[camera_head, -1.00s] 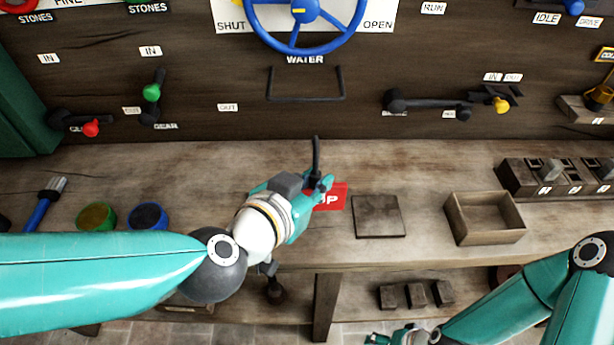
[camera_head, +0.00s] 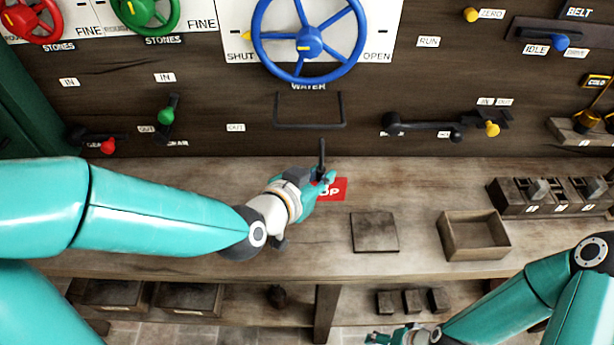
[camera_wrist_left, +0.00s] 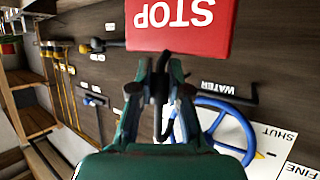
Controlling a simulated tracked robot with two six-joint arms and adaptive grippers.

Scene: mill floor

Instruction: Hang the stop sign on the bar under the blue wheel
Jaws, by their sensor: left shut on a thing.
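My left gripper (camera_head: 322,181) is shut on the red stop sign (camera_head: 337,188) near its dark hook (camera_head: 321,152). The sign hangs in front of the bench, its left part hidden by the gripper. In the left wrist view the sign (camera_wrist_left: 180,28) shows upside down beyond the fingers (camera_wrist_left: 162,88). The dark U-shaped bar (camera_head: 310,125) sticks out of the wall under the blue wheel (camera_head: 340,62). The hook's tip is just below the bar in the head view, apart from it. My right gripper (camera_head: 385,338) is at the bottom edge, too small to read.
A flat dark square plate (camera_head: 374,233) and an open wooden box (camera_head: 476,243) stand on the bench (camera_head: 420,185) to the right. A black lever (camera_head: 425,127) with other levers is on the wall right of the bar. A green-knobbed lever (camera_head: 167,115) is left.

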